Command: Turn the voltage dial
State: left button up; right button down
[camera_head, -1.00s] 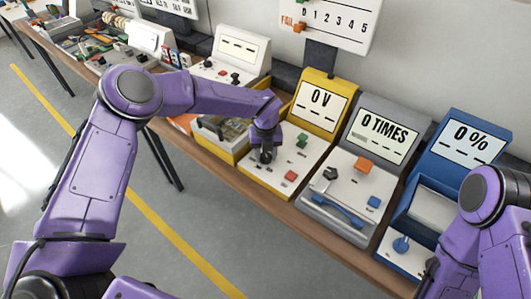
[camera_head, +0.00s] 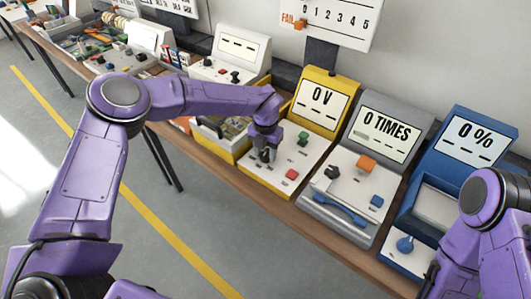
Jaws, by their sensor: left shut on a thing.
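The yellow voltage machine (camera_head: 313,104) stands on the bench with its screen reading "0 V". Its white sloped panel carries a green knob (camera_head: 303,138) and a red button (camera_head: 292,174). My left gripper (camera_head: 265,156) points down at the left part of this panel, beside the green knob. It is shut on a small dark thing, likely the voltage dial, which the fingers mostly hide. My right arm shows at the right edge, but its gripper is out of the picture.
A grey machine (camera_head: 357,181) reading "0 TIMES" stands right of the yellow one. A blue machine (camera_head: 465,140) reading "0 %" is farther right. An open tray with parts (camera_head: 222,130) sits left. A wall board (camera_head: 335,20) hangs behind.

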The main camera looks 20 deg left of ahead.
aim_at(266, 151)
pick_arm(q)
jog(key=shift+f+m, duration=0.1)
jog(key=shift+m, duration=1.4)
jog(key=o, duration=1.1)
jog(key=shift+c, duration=0.2)
jog(key=shift+w+f, duration=0.1)
jog(key=shift+w, duration=0.1)
notch_tip(266, 151, up, 11)
jog(key=b, duration=0.3)
jog(key=shift+f, duration=0.2)
jog(key=shift+d+f, duration=0.1)
